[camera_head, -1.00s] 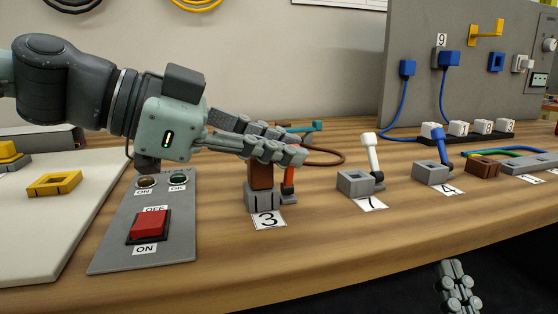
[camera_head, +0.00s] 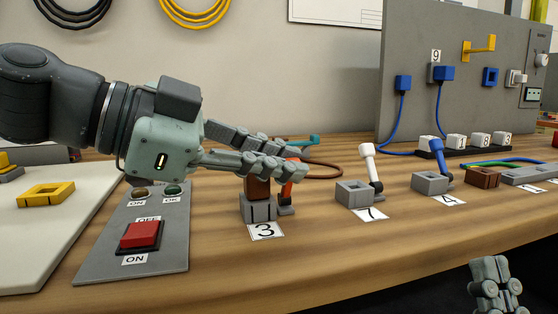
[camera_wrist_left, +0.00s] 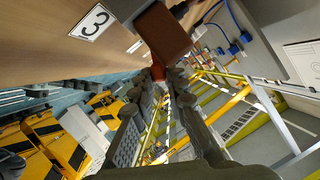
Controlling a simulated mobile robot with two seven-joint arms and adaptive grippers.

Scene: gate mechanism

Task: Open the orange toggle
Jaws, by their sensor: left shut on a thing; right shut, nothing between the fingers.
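The orange toggle (camera_head: 287,190) is a short upright lever on a small grey base, just behind and right of the brown block (camera_head: 257,189), in the head view. My left gripper (camera_head: 291,168) reaches in from the left above the brown block. Its fingers are shut on the toggle's upper part, which they largely hide. In the left wrist view, the fingertips (camera_wrist_left: 160,78) come together below the brown block (camera_wrist_left: 165,32), with a bit of orange-red between them. My right gripper (camera_head: 496,285) is shut and empty, below the table's front edge.
The brown block stands in a grey holder over label 3 (camera_head: 265,231). A white toggle (camera_head: 370,165) and a blue toggle (camera_head: 441,155) stand to the right. A panel with a red switch (camera_head: 140,236) lies front left. The table front is clear.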

